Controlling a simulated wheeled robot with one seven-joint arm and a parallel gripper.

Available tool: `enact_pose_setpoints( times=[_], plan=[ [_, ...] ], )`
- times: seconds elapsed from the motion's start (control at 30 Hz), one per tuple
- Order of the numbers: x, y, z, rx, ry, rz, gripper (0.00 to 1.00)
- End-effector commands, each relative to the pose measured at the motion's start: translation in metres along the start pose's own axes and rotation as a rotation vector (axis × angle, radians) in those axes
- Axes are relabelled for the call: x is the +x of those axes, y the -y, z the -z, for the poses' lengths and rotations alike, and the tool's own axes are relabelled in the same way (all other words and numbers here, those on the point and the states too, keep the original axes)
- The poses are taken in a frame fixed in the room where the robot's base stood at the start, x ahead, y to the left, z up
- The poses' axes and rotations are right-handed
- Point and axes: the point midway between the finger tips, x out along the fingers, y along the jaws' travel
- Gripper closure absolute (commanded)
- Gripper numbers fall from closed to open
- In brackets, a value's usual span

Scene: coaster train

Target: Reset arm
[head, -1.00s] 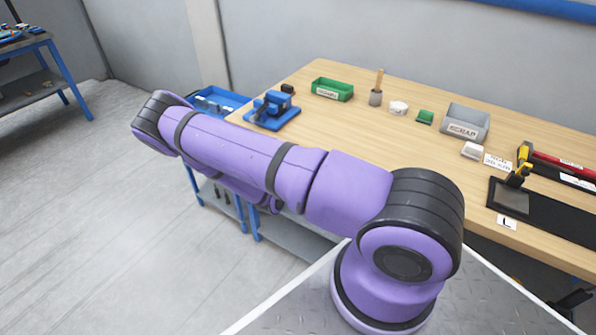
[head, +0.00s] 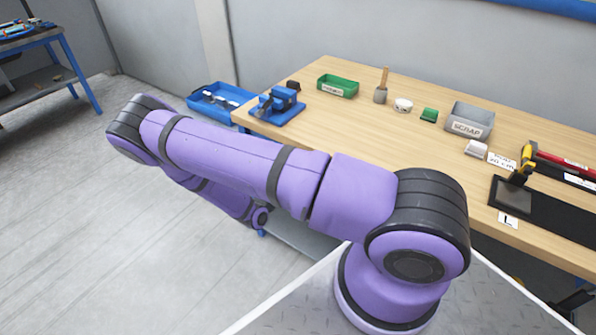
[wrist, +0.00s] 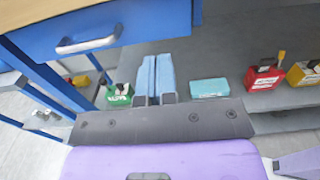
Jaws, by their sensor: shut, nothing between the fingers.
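My gripper (wrist: 157,80) shows in the wrist view as two light blue fingers side by side, shut and empty. It points toward the space under the workbench, with a blue drawer (wrist: 85,35) above and to the left. My purple arm (head: 240,165) stretches left across the front of the workbench in the head view, its black-banded elbow out over the floor. The gripper itself cannot be seen in the head view.
The wooden workbench (head: 345,125) carries a blue vise (head: 277,107), green bin (head: 338,87), grey scrap bin (head: 469,121) and hammer (head: 522,165). The lower shelf holds a red box (wrist: 263,77) and teal box (wrist: 210,88). Floor at left is clear.

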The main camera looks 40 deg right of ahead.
Motion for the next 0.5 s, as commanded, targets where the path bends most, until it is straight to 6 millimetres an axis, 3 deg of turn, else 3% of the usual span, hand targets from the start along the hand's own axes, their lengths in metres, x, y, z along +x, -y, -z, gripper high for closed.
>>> enact_pose_setpoints(
  times=[0.2, 0.5],
  plan=[
    [-0.031, 0.000, 0.000, -0.001, -0.001, -0.001, 1.00],
    [-0.042, 0.000, 0.000, -0.001, 0.000, 0.000, 1.00]
  ],
)
